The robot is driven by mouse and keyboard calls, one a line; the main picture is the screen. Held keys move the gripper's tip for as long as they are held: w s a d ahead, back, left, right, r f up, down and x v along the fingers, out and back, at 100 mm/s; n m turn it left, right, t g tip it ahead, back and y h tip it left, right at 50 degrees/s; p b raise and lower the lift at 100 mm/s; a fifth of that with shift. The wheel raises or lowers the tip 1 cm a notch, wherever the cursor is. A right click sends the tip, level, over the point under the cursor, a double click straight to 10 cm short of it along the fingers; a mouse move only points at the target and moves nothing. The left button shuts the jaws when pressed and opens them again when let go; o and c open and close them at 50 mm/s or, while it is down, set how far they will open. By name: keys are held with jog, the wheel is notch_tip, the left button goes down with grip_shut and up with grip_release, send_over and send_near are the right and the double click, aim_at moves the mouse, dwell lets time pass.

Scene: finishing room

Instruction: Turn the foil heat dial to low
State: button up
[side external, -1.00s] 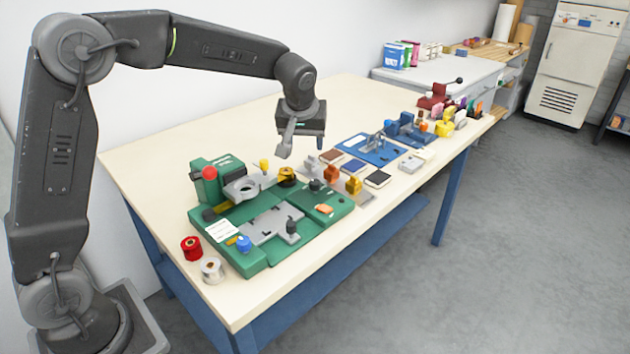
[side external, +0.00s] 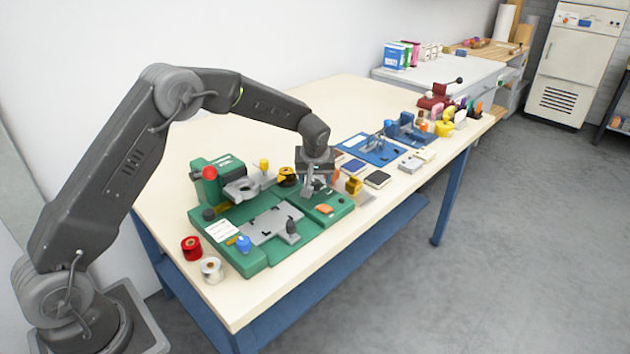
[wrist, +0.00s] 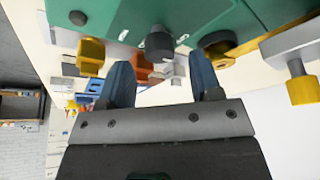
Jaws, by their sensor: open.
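The dark round dial (wrist: 159,42) stands out from the green machine (wrist: 200,15) in the wrist view, with short white marks beside it. I take it for the foil heat dial; its setting cannot be read. My gripper (wrist: 162,72) is open, its two blue fingers apart, with the dial just beyond and between the fingertips. No contact shows. In the side view my gripper (side external: 317,186) is low over the right back part of the green machine (side external: 257,257) and hides the dial.
A black and yellow roll (side external: 286,177) sits close left of my gripper. A yellow-orange holder (side external: 353,185) and dark pads (side external: 377,179) lie to its right. The space above is clear.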

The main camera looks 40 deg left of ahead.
jog(key=shift+x, duration=1.25)
jog(key=shift+c, duration=0.3)
jog(key=c, duration=0.9)
jog(key=shift+o, duration=0.2)
jog(key=shift+m, duration=0.4)
jog(key=m, duration=0.2)
jog(key=m+t+h, duration=0.1)
jog(key=m, duration=0.1)
jog(key=shift+s+a+h, duration=0.1)
jog(key=shift+h, duration=0.2)
jog(key=shift+m+h, duration=0.8)
jog(key=shift+m, duration=1.2)
